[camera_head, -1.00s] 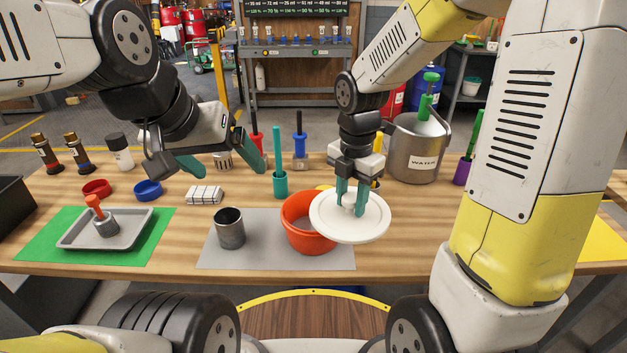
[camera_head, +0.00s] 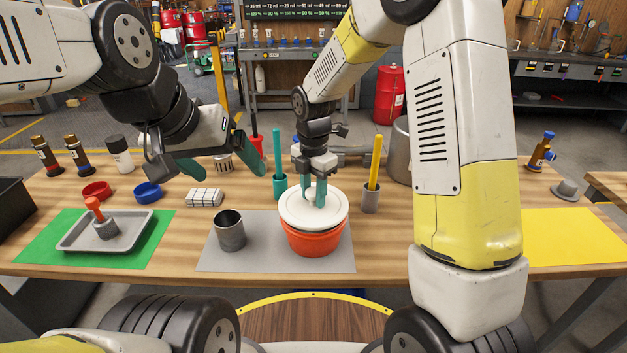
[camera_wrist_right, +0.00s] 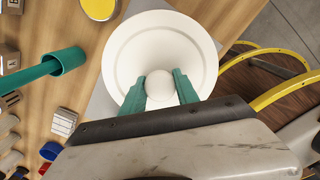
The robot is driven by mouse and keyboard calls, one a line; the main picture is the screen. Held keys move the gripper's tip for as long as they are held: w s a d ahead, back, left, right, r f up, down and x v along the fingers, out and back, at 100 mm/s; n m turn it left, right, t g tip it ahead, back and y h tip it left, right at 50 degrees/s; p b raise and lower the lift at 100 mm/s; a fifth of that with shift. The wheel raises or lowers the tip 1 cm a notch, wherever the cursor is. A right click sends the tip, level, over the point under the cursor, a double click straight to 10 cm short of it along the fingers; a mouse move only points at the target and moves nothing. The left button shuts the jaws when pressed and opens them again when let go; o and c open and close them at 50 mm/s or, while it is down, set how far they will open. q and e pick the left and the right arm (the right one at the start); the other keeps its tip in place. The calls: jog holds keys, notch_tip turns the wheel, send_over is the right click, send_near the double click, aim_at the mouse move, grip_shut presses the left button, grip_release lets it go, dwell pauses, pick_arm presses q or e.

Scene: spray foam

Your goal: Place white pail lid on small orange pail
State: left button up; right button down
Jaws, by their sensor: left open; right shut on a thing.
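The white pail lid (camera_head: 313,208) is over the mouth of the small orange pail (camera_head: 314,242), which stands on the grey mat. The lid covers the opening, with the pail's rim showing just below its near edge; I cannot tell whether it is fully seated. My right gripper (camera_head: 317,203) is shut on the lid's round knob (camera_wrist_right: 159,86) from above. The right wrist view shows the lid (camera_wrist_right: 190,40) nearly centred beneath the green fingers, hiding the pail. My left gripper (camera_head: 216,172) is open and empty above the back left of the table.
A metal cup (camera_head: 230,231) stands left of the pail on the grey mat (camera_head: 270,259). A teal holder (camera_head: 279,184) and a grey holder with a yellow stick (camera_head: 371,197) stand behind. A tray (camera_head: 70,240) lies on the green mat at left.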

jog(key=shift+f, duration=0.1)
jog(key=shift+f, duration=0.45)
jog(key=c, duration=0.9)
grip_release()
